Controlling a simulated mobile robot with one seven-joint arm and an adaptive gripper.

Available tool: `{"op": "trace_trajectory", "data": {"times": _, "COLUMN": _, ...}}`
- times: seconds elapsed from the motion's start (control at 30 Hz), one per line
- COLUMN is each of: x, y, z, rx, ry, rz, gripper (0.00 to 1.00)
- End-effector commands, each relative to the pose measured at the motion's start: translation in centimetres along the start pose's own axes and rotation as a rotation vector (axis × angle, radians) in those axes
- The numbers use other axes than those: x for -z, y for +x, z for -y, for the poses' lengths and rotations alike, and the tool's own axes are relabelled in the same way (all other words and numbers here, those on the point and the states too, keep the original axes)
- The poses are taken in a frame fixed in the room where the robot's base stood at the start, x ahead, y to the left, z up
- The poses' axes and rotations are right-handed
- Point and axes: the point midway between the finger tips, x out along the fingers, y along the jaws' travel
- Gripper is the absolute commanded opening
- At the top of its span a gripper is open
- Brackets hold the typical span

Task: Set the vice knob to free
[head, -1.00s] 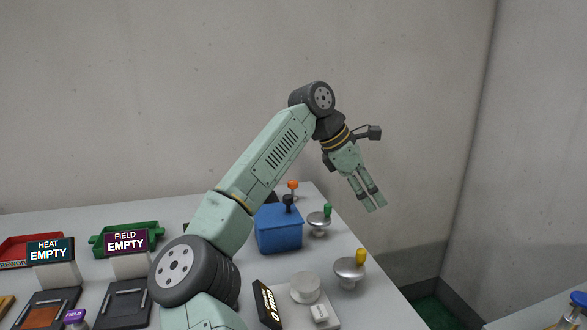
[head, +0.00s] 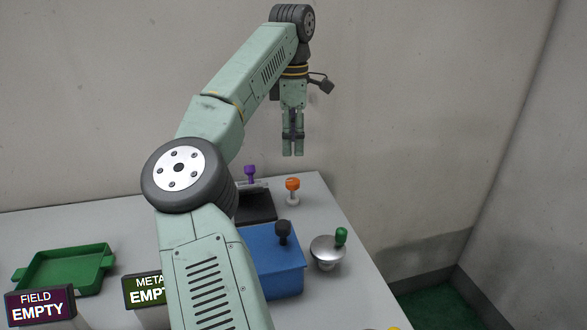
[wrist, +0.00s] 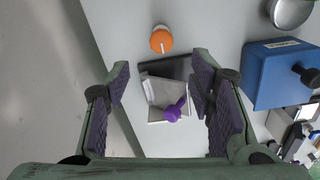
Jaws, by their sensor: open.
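A dark plate (head: 257,206) with a purple knob (head: 250,171) stands at the far end of the table; I take it for the vice, but no label shows. In the wrist view a silver-grey body (wrist: 166,93) lies on the dark plate (wrist: 178,68), and the purple knob (wrist: 173,112) sticks out at its lower right edge. My gripper (head: 293,153) hangs fingers down, well above the table and apart from the knob. In the wrist view my gripper (wrist: 161,64) is open and empty, with the plate and knob showing between its fingers. I cannot read the knob's setting.
An orange knob (head: 293,185) on a small post stands beside the plate. A blue box (head: 275,260) with a black knob and a silver dome (head: 325,252) with a green knob stand nearer. A green tray (head: 65,270) is at left. Walls stand behind and at right.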

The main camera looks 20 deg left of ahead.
Motion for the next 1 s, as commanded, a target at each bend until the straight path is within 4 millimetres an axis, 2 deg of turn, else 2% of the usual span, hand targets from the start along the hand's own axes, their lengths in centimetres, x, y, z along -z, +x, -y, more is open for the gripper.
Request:
{"op": "trace_trajectory", "data": {"times": 0.4, "x": 0.0, "y": 7.3, "z": 0.1, "rx": 0.003, "ry": 0.001, "rz": 0.003, "gripper": 0.49}}
{"op": "trace_trajectory", "data": {"times": 0.53, "x": -0.1, "y": 9.0, "z": 0.0, "rx": 0.003, "ry": 0.0, "rz": 0.003, "gripper": 0.49}}
{"op": "trace_trajectory", "data": {"times": 0.7, "x": -0.1, "y": 10.1, "z": 0.0, "rx": 0.001, "ry": 0.0, "rz": 0.002, "gripper": 0.49}}
{"op": "trace_trajectory", "data": {"times": 1.0, "x": -0.1, "y": 10.3, "z": 0.0, "rx": 0.0, "ry": 0.0, "rz": 0.003, "gripper": 0.47}}
